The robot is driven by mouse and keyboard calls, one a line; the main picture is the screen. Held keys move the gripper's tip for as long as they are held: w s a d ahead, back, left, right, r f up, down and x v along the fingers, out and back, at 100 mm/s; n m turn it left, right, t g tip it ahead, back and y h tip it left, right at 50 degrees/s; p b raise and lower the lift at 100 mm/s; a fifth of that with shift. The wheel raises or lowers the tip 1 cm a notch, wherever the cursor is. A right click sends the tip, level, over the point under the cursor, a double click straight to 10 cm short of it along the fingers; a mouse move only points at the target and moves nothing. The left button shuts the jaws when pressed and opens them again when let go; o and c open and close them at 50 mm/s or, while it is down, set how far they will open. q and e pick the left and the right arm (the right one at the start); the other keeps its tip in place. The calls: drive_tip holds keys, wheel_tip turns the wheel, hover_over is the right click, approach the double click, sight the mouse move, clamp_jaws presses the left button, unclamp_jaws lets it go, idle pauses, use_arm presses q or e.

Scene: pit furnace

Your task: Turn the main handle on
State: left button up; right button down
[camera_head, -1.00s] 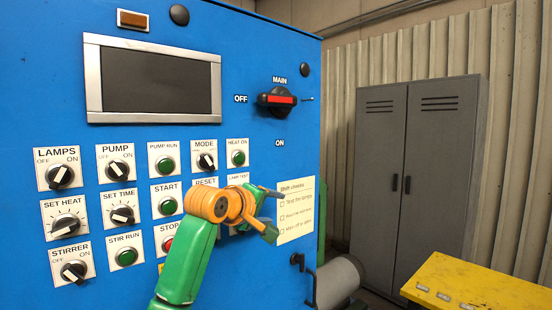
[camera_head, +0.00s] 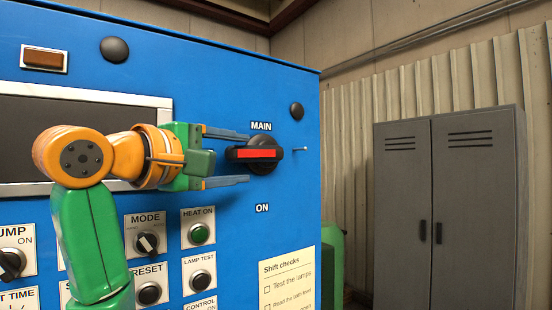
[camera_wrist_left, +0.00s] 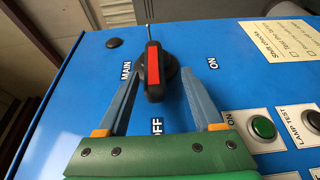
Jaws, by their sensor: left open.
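The main handle (camera_head: 258,153) is a black rotary switch with a red bar, on the blue panel under the MAIN label. Its bar lies level, pointing left; the ON label (camera_head: 262,208) is below it, and the OFF label is hidden behind my gripper in the head view. My left gripper (camera_head: 246,158) is open, its two blue fingers above and below the handle's left end. In the left wrist view the handle (camera_wrist_left: 154,72) shows between and just beyond the fingertips (camera_wrist_left: 158,75), with a gap on both sides. My right gripper is out of view.
The blue panel (camera_head: 222,75) carries several knobs and buttons below, including the green HEAT ON button (camera_head: 199,233). A thin metal pin (camera_head: 300,149) sticks out right of the handle. A paper checklist (camera_head: 287,280) is lower right. A grey cabinet (camera_head: 450,210) stands farther right.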

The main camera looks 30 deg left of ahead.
sight(246, 155)
use_arm(q)
drive_tip(key=w+r+p, duration=0.1)
drive_tip(key=p, duration=0.2)
drive_tip(key=shift+w+r, duration=0.1)
drive_tip(key=shift+r, duration=0.2)
drive_tip(key=shift+w, duration=0.3)
drive_tip(key=shift+w+f, duration=0.2)
drive_tip(key=shift+w, duration=0.35)
drive_tip(key=shift+w+f, duration=0.15)
drive_tip(key=shift+w, duration=0.35)
drive_tip(key=shift+w+f, duration=0.2)
drive_tip(key=shift+w, duration=0.25)
drive_tip(key=shift+c, duration=0.2)
drive_tip(key=shift+s+r, duration=0.15)
drive_tip(key=shift+s, duration=0.15)
drive_tip(key=c, duration=0.7)
clamp_jaws()
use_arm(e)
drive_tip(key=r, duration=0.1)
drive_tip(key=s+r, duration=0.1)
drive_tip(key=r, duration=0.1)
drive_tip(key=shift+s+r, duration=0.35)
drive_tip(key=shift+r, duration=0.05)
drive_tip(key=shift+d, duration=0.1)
